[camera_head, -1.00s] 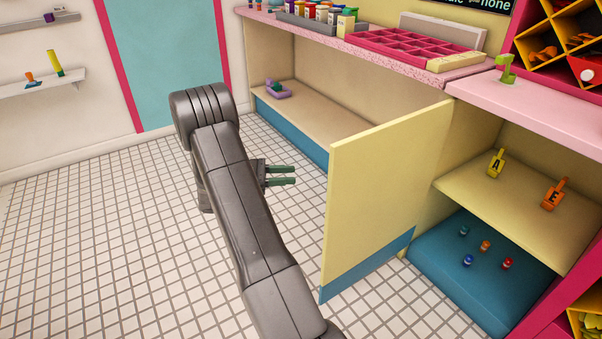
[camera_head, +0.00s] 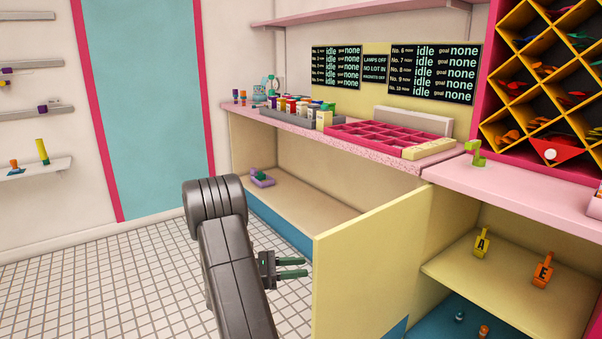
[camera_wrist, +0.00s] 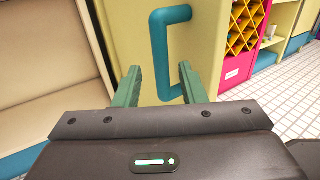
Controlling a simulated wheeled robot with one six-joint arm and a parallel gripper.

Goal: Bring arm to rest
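My gripper (camera_head: 292,268) shows in the camera_head view at the end of my dark grey arm, left of the yellow cabinet door (camera_head: 370,265). Its two green fingers point right, towards the door, with a gap between them. The teal door handle (camera_wrist: 160,50) stands on the door beyond the fingertips. The handle appears apart from the fingers, though the exact distance is hard to tell.
The door stands swung out from the open cabinet (camera_head: 290,190), which holds a small purple and green item (camera_head: 262,179). The pink counter (camera_head: 300,133) bears bottles and a pink compartment tray (camera_head: 385,139). Tiled floor (camera_head: 100,295) is clear at left.

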